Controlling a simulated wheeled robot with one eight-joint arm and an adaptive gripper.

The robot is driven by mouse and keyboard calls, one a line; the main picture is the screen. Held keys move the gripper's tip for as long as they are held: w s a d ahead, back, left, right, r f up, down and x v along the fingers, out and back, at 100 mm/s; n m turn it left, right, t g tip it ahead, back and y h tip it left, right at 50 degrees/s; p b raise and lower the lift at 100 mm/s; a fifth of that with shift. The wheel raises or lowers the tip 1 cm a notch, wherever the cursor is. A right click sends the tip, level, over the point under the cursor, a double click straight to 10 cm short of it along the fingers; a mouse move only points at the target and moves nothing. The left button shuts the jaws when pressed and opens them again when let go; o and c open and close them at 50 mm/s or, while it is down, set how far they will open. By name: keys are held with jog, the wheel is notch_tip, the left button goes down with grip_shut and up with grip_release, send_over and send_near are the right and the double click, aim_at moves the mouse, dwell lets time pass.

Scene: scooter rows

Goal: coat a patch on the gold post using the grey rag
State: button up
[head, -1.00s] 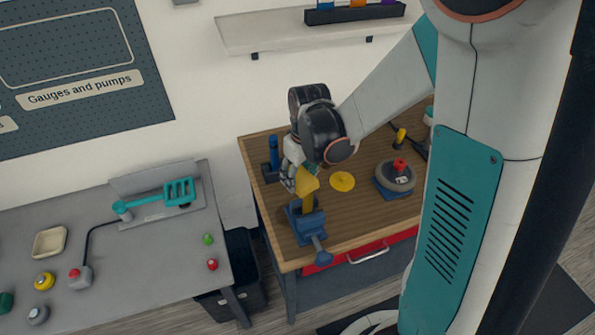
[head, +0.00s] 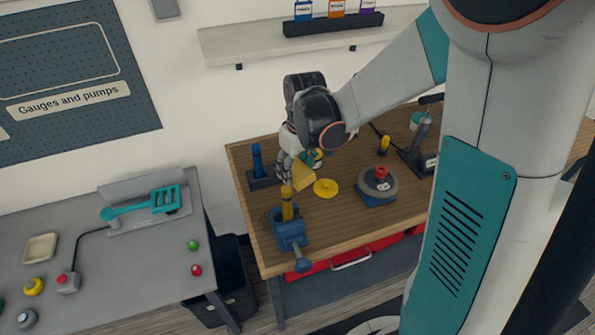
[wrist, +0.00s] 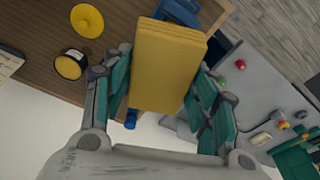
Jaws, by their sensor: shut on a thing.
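My gripper (head: 292,168) is shut on a yellow folded pad or rag (head: 304,174), which fills the middle of the wrist view (wrist: 168,65) between the teal fingers. I see no grey rag; the held one looks yellow. The gold post (head: 287,205) stands upright in a blue vise (head: 291,232) at the bench's front left corner. The pad is behind and slightly right of the post, apparently apart from it. In the wrist view the pad hides the post, and part of the vise (wrist: 180,10) shows beyond it. Any coated patch is too small to tell.
On the wooden bench (head: 345,215) are a yellow disc (head: 326,188), a round grey device with a red knob (head: 378,185) and a blue upright tool (head: 257,160). A grey table (head: 125,260) stands left, with a dark bin (head: 232,285) between.

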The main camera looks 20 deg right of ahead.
jog(key=shift+a+r+p, duration=0.1)
jog(key=shift+r+p, duration=0.75)
jog(key=shift+r, duration=0.85)
jog(key=shift+f, duration=0.1)
